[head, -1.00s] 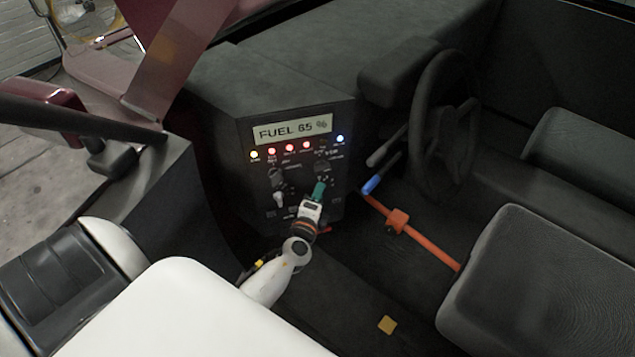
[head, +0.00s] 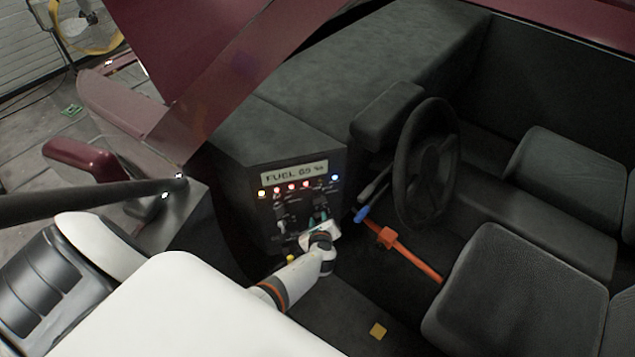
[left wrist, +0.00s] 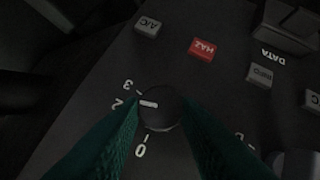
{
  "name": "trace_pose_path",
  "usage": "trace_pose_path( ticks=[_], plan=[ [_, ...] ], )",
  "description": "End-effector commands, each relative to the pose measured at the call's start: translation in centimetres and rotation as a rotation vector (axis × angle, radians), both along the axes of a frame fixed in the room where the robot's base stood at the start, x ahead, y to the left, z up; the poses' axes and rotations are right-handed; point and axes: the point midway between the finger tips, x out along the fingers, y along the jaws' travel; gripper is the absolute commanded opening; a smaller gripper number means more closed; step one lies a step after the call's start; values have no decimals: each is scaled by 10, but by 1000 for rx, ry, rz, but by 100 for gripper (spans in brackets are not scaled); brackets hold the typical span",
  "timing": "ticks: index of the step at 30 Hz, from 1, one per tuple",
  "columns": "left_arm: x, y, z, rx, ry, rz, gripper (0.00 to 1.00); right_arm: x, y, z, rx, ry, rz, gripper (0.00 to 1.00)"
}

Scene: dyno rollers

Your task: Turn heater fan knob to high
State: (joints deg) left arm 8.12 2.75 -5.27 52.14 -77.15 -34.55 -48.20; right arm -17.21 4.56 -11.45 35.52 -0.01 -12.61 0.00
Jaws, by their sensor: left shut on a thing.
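The dark control panel (head: 263,233) stands left of the steering wheel, with a lit FUEL display (head: 294,173) at its top. My left gripper (head: 318,219), with green fingers, is at the lower right of the panel. In the left wrist view, a round black knob (left wrist: 166,116) sits between the two green fingers, which are shut on it. Its white mark (left wrist: 148,103) lies on its left side and points towards the printed 2 and 3; a 0 is printed below. In the head view this knob is mostly hidden by the gripper. My right gripper is not in view.
A red HAZ button (left wrist: 203,49) and a grey A/C button (left wrist: 148,24) lie beyond the knob. A steering wheel (head: 402,165), a blue-tipped lever (head: 361,214) and an orange bar (head: 419,263) are to the right of the panel. A seat (head: 490,290) is at the lower right.

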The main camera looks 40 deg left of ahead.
Motion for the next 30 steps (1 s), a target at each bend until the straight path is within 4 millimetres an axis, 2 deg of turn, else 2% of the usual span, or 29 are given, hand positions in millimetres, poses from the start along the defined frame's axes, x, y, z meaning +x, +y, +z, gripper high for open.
trace_pose_path(
  ticks=[1,4,15,30],
  plan=[
    [1,-2,3,27,37,0,7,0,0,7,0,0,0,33],
    [2,-2,2,86,108,-1,7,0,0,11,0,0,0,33],
    [4,-4,0,260,319,0,7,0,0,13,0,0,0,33],
    [5,-5,-1,342,417,1,7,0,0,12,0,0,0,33]
  ],
)
